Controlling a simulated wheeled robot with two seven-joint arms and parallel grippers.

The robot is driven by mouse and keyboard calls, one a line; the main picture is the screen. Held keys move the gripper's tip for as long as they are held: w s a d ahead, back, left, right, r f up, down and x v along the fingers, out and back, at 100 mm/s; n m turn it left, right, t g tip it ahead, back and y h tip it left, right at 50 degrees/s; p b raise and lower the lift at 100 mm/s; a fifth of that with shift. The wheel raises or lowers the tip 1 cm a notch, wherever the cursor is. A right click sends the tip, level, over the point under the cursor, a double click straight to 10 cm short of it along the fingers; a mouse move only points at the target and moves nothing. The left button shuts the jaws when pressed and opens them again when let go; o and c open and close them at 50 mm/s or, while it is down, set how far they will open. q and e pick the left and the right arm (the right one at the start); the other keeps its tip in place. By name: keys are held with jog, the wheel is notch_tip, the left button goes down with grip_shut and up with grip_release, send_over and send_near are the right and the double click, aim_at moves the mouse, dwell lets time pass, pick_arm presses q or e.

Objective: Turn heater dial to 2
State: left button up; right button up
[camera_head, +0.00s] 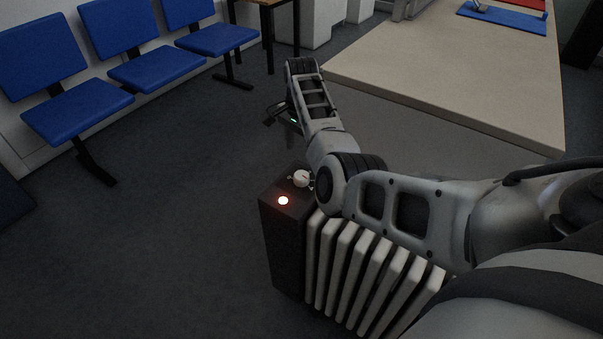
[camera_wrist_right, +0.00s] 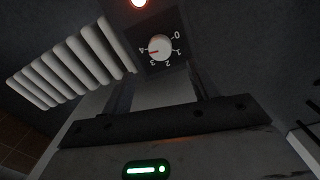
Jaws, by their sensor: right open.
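The heater (camera_head: 283,245) is a dark control box with white ribs, standing on the floor below my right arm. Its dial (camera_head: 302,178) is a round white knob on the box top; the wrist view shows the dial (camera_wrist_right: 160,47) face on, ringed by numbers 0 to 4. A red mark on the knob's left side appears to point near 4. My right gripper (camera_head: 281,128) is open and empty, beyond the box in the head view and apart from the dial. In the wrist view the right gripper (camera_wrist_right: 162,82) has its fingers spread below the dial. My left gripper is not visible.
A red light (camera_head: 283,200) glows on the box top beside the dial. White heater ribs (camera_head: 372,268) run to the right under my right arm. Blue chairs (camera_head: 80,108) line the wall at left. A beige table (camera_head: 450,75) stands at upper right. Floor left of the heater is clear.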

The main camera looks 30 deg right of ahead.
aim_at(302, 175)
notch_tip(302, 175, down, 9)
jog(key=shift+f+b, duration=0.1)
jog(key=shift+b, duration=1)
jog(key=c, duration=1)
